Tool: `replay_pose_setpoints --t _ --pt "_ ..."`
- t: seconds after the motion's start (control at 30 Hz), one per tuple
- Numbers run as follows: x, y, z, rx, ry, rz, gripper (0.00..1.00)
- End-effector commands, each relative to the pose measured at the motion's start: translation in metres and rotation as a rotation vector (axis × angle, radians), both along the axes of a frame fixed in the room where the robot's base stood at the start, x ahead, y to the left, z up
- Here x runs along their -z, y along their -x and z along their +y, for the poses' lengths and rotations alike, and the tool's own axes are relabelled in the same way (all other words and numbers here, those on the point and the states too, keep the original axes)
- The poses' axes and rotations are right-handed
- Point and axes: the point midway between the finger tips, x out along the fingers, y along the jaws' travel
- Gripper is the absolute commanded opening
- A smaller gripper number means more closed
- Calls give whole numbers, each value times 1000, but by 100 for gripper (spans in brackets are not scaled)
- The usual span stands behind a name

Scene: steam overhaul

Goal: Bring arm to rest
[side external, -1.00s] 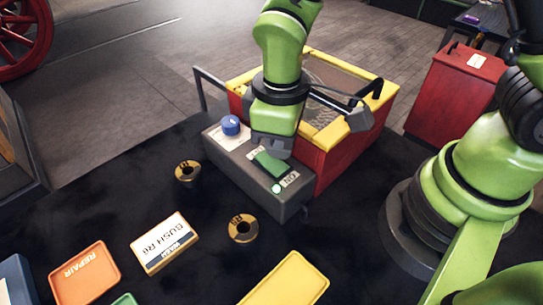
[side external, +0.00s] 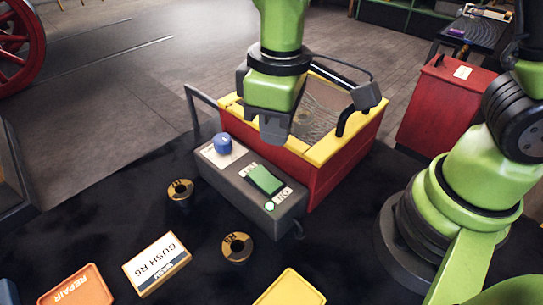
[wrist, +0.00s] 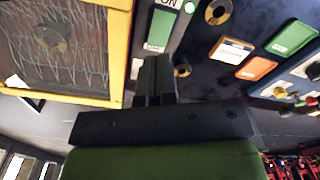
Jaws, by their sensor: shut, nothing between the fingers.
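My gripper (side external: 276,132) hangs pointing down above the back edge of the grey control box (side external: 225,186), next to the red and yellow bin. Its fingers are together and empty. In the wrist view the shut fingers (wrist: 157,68) point toward the control box. The box carries a blue knob (side external: 222,143), a green rocker switch (side external: 264,180) marked ON at its near end, and a glowing green lamp (side external: 269,206). The gripper appears clear of the switch; the switch also shows in the wrist view (wrist: 158,30).
The red bin with a yellow rim (side external: 345,146) has a round part (wrist: 48,38) inside. A red cabinet (side external: 437,110) stands behind.

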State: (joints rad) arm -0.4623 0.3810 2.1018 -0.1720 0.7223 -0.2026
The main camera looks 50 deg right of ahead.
Motion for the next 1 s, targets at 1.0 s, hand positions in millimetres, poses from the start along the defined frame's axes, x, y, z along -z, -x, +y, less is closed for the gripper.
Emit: replay_pose_setpoints --t 1.0 --pt "-142 96 -93 792 -413 -481 0"
